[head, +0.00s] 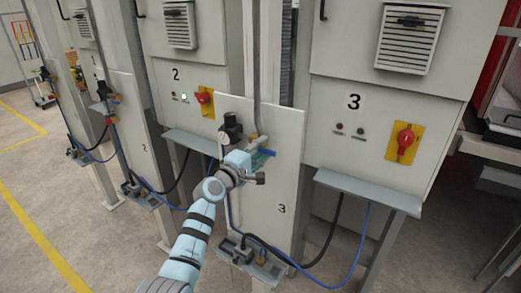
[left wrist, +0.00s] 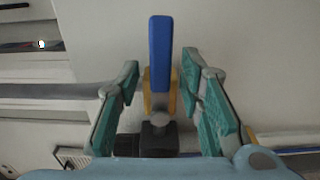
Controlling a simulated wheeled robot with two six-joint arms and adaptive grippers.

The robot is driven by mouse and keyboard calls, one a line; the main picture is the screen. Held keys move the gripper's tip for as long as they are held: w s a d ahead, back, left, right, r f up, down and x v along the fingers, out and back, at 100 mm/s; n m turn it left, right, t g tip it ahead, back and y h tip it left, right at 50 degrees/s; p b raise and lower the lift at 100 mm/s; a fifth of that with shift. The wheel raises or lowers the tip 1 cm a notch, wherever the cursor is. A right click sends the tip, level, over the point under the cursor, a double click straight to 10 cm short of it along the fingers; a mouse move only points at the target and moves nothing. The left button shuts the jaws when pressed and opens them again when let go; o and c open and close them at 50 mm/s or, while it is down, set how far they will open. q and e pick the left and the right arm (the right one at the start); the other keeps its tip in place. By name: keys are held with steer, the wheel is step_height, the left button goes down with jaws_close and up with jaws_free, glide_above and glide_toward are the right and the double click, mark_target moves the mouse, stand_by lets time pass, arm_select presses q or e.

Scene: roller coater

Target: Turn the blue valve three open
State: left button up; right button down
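The blue valve handle (left wrist: 160,55) shows in the left wrist view as a straight bar running up the picture, on a yellow valve body (left wrist: 174,92) with a dark fitting below. My left gripper (left wrist: 170,84) is open, with one green-padded finger on each side of the handle and a visible gap to both. In the head view my left gripper (head: 262,160) is at the upper part of the panel marked 3 (head: 285,195), beside a vertical pipe. There the handle is hidden or too small to make out. My right gripper is out of view.
A black regulator (head: 231,128) sits just left of the gripper. A red switch on a yellow plate (head: 405,142) is on cabinet 3 to the right. A grey ledge (head: 368,190) juts out below it. Blue and black hoses hang low. Open floor lies at the left.

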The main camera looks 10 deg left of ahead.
arm_select(q)
steer(key=shift+a, duration=0.1)
steer(key=v, duration=1.2)
